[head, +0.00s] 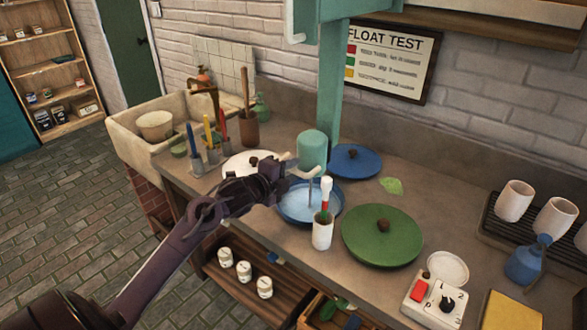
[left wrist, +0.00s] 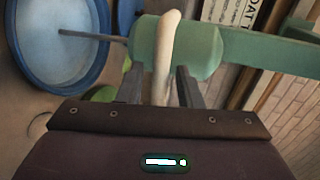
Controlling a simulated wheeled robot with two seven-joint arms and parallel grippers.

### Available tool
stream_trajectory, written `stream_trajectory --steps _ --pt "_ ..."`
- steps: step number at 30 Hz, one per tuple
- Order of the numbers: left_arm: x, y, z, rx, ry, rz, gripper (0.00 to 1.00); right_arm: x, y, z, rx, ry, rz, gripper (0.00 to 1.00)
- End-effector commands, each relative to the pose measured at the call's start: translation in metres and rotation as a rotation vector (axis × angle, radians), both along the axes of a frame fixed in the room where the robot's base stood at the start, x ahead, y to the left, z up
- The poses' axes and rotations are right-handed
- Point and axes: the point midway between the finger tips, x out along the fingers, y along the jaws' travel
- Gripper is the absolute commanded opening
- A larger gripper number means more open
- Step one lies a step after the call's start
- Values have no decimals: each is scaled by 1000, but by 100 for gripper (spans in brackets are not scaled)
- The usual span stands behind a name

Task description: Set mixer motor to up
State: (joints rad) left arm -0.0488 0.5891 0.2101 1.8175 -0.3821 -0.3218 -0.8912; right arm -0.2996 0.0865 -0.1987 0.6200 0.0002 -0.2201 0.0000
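The mixer motor (head: 312,148) is a green cylinder beside a green post (head: 329,100). Its thin stirring rod (head: 310,195) points down into a blue bowl of pale blue liquid (head: 293,207). A cream handle (left wrist: 168,45) sticks out from the motor, which also shows in the left wrist view (left wrist: 200,50). My left gripper (left wrist: 162,88) is at this handle, one finger on each side. Small gaps seem to show between the fingers and the handle, so it looks open around it. My right gripper is not in view.
A white cup with a red-and-white tool (head: 322,232) stands in front of the bowl. A green lid (head: 382,236) and a blue lid (head: 356,162) lie nearby. A control box with a red switch and dial (head: 434,299) sits at the front right. Brush holders stand left.

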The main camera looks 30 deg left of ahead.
Motion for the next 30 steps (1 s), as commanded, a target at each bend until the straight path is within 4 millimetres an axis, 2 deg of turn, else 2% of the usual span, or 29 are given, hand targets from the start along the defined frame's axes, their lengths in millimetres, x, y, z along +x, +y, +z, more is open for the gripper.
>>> stream_trajectory --steps 4,12,13,20,30 --pt "9 -1 -1 -1 -1 -1 32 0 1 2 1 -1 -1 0" --pt "11 -2 -3 0 0 -1 32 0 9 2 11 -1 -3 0" --pt "11 -2 -3 0 0 -1 31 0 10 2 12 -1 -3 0" --pt "10 -2 -3 0 0 -1 1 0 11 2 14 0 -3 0" --pt "10 -2 1 0 0 -1 0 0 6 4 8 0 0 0"
